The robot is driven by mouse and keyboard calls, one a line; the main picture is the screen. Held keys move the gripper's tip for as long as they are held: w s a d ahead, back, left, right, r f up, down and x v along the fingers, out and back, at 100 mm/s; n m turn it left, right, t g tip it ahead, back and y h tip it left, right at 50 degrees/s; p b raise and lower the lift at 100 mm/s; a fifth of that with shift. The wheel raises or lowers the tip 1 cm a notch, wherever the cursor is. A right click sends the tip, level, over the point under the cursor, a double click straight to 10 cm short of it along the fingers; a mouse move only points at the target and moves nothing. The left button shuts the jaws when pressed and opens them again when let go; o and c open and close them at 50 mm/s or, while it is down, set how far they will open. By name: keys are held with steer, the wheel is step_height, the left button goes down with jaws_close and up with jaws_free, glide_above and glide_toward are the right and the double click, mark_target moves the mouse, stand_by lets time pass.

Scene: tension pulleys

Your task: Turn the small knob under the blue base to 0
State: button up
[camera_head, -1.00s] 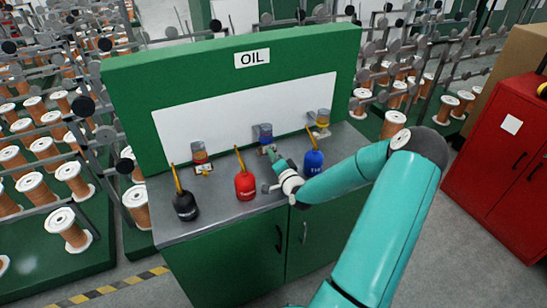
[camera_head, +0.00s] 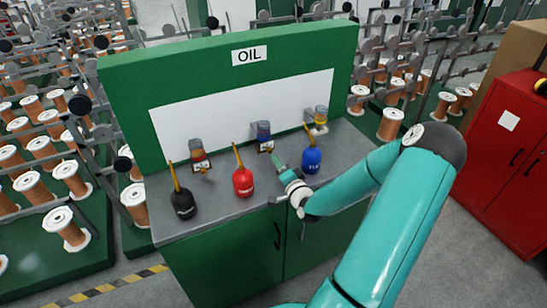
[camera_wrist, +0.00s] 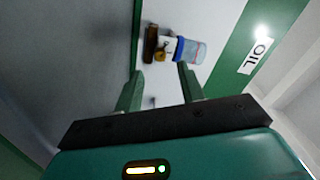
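The oiler with the blue base (camera_head: 264,132) is the middle of three on the white panel. A white plate (camera_head: 266,146) shows beneath it. In the wrist view its clear cup (camera_wrist: 196,52) and blue base (camera_wrist: 179,49) lie sideways, with a white label (camera_wrist: 167,45), a small brass-coloured knob (camera_wrist: 160,56) and a brown end piece (camera_wrist: 150,44). The knob's setting is too small to read. My gripper (camera_head: 277,159) is just in front of and below this oiler. In the wrist view my gripper (camera_wrist: 160,82) is open and empty, its fingers apart from the knob.
A red-based oiler (camera_head: 198,156) is at left and a yellow one (camera_head: 320,120) at right. Black (camera_head: 183,203), red (camera_head: 243,181) and blue (camera_head: 311,158) oil bottles stand on the grey counter (camera_head: 220,205). The red and blue bottles flank my gripper closely.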

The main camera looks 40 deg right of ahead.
steer(key=v, duration=0.7)
steer(key=shift+s, duration=0.25)
steer(key=shift+a, duration=0.1)
